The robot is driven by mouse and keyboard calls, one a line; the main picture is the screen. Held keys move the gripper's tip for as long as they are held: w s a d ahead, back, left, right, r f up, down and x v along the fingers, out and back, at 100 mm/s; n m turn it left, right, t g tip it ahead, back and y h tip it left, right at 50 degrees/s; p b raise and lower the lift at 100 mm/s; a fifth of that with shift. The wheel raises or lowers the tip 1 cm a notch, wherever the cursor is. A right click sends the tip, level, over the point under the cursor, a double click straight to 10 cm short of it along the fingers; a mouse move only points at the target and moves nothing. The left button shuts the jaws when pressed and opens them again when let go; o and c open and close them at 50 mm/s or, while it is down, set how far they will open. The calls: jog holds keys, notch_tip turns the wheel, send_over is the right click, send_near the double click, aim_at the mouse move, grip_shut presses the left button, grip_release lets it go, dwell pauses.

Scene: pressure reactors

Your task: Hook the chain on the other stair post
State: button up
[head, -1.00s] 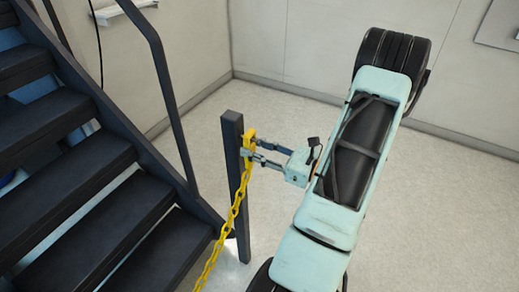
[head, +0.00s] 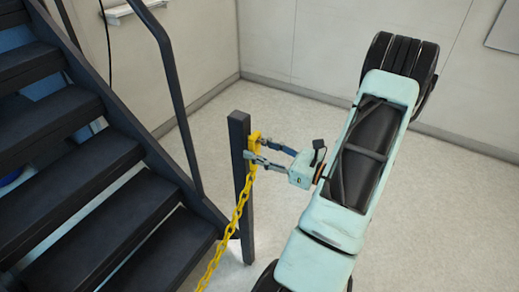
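A dark upright stair post (head: 240,190) stands on the floor beside the stairs, in the middle of the head view. A yellow chain (head: 232,228) hangs from a yellow end piece (head: 254,141) at the right side of the post, near its top. The chain runs down to the lower left, across the front of the post, and out of the frame. My gripper (head: 254,150) reaches in from the right, its two fingers around the yellow end piece, and appears shut on it. Whether the end piece is hooked on the post or only beside it, I cannot tell.
Dark stairs (head: 70,190) with a sloping handrail (head: 178,90) fill the left side. Pale walls (head: 260,40) meet behind the post, with a ledge (head: 132,10) at the upper left. The pale floor (head: 290,120) is clear around the post.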

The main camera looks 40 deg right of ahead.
jog(key=shift+o, duration=0.7)
jog(key=v, duration=1.2)
jog(key=shift+a, duration=0.1)
